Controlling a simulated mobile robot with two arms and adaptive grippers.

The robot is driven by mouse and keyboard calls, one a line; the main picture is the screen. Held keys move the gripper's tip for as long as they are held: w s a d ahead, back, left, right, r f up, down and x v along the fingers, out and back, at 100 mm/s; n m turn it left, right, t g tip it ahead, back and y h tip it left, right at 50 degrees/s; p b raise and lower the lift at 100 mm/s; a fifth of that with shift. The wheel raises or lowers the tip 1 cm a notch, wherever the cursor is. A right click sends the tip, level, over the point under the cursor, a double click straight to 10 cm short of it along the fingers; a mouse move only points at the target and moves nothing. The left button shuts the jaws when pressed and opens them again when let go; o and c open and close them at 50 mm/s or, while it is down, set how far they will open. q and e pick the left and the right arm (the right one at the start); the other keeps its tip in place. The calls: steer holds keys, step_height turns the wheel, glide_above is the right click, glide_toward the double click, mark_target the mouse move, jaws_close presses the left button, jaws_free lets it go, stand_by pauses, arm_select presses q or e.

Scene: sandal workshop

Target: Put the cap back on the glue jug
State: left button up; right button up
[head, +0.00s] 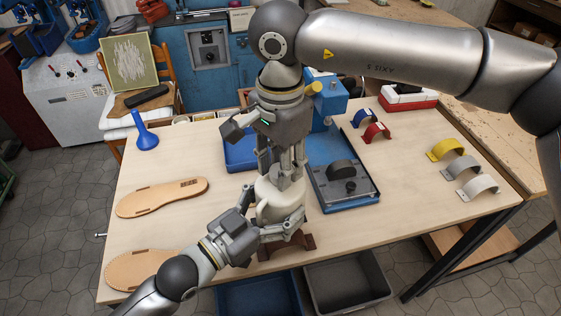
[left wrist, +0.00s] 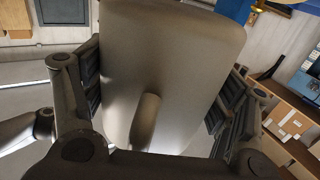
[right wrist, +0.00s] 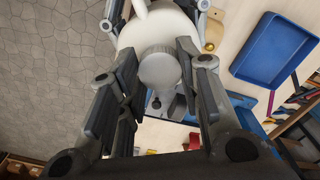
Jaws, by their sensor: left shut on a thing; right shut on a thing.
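The cream glue jug (head: 272,210) stands upright near the front edge of the table. My left gripper (head: 283,222) is shut on the jug from the front; the jug's body (left wrist: 175,50) fills the space between its fingers in the left wrist view. My right gripper (head: 287,172) points straight down above the jug. In the right wrist view the round, pale cap (right wrist: 160,68) is between its fingertips, directly over the jug's white top (right wrist: 165,28). I cannot tell whether the cap touches the neck; the fingers hide that in the head view.
A brown stand (head: 287,246) is at the jug's foot. Blue (head: 258,296) and grey (head: 345,285) bins are below the front edge.

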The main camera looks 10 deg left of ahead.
steer(key=m, duration=1.5)
steer(key=shift+m, duration=0.4)
steer(key=m, duration=0.4)
steer(key=shift+w+m, duration=0.1)
steer(key=shift+m, duration=0.3)
steer(key=m, duration=0.4)
steer(key=shift+m, duration=0.3)
steer(key=m, duration=0.4)
steer(key=shift+m, duration=0.4)
steer(key=m, duration=0.4)
steer(key=shift+m, duration=0.3)
steer(key=m, duration=0.4)
steer(key=shift+m, duration=0.3)
steer(key=o, duration=0.8)
steer(key=shift+f, duration=0.1)
steer(key=shift+c, duration=0.2)
